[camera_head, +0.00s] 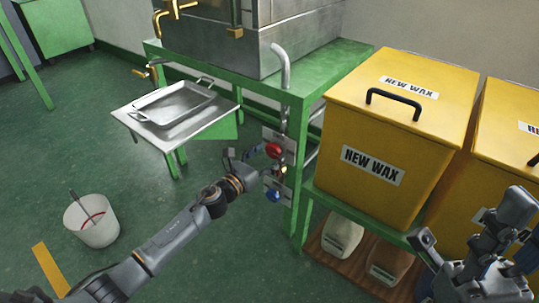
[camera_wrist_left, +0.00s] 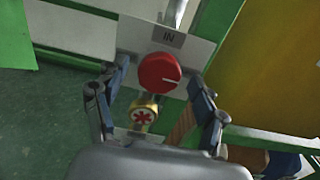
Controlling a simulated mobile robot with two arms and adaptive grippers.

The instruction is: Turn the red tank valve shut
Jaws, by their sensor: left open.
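The red tank valve (camera_head: 273,150) is a round knob on a pale plate fixed to the green stand's leg. In the left wrist view, the red valve (camera_wrist_left: 159,72) sits below a label reading "IN", and its white mark points right. My left gripper (camera_wrist_left: 160,76) is open, with one finger on each side of the knob; contact cannot be made out. In the head view, my left gripper (camera_head: 262,160) reaches the valve from the lower left. My right gripper (camera_head: 468,225) is at the lower right, fingers apart, holding nothing visible.
A blue knob (camera_head: 273,196) sits below the red valve. A brass fitting with a red star-shaped mark (camera_wrist_left: 143,115) shows between my left fingers. A yellow "NEW WAX" box (camera_head: 390,140) stands close right. A metal tray (camera_head: 173,103) and white bucket (camera_head: 92,222) are left.

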